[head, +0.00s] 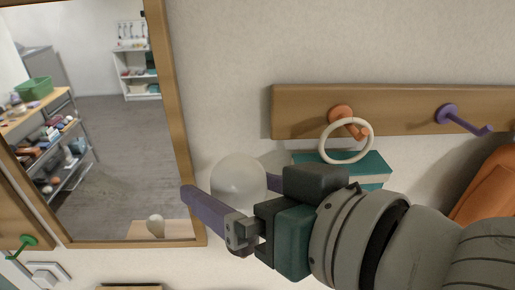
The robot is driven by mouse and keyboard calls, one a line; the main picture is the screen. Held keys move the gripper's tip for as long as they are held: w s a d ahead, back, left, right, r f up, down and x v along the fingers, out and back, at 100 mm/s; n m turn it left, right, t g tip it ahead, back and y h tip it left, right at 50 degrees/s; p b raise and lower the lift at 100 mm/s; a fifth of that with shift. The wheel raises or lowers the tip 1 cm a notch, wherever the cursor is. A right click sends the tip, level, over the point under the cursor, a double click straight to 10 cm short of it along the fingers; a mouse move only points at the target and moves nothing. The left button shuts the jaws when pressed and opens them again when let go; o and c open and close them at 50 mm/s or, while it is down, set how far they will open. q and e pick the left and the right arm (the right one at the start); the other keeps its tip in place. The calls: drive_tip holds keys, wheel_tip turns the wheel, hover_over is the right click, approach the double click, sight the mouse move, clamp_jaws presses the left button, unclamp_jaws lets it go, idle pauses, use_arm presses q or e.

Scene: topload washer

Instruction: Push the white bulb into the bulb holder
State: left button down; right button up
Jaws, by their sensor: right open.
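The white bulb (238,178) is a rounded white globe in front of the pale wall, right of the mirror. My right gripper (228,192) reaches in from the right with its purple fingers on either side of the bulb. The near finger crosses in front of the bulb's lower part and the far finger is partly hidden behind it. The gripper is open; I cannot tell whether either finger touches the bulb. The bulb's base is hidden and I cannot make out the bulb holder. My left gripper is not in view.
A wood-framed mirror (165,100) hangs at left, reflecting shelves and a white bulb-like shape. A wooden peg rail (400,97) holds an orange peg with a white ring (326,150) and a purple peg (462,118). Teal books (368,166) and an orange item (490,190) stand close to my arm.

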sight(256, 200)
drive_tip(key=b+v, duration=0.1)
drive_tip(key=v, duration=0.4)
drive_tip(key=shift+s+d, duration=0.1)
drive_tip(key=shift+s, duration=0.05)
drive_tip(key=shift+s+d+r+b, duration=0.3)
drive_tip(key=shift+s+d+b, duration=0.05)
drive_tip(key=shift+s, duration=0.1)
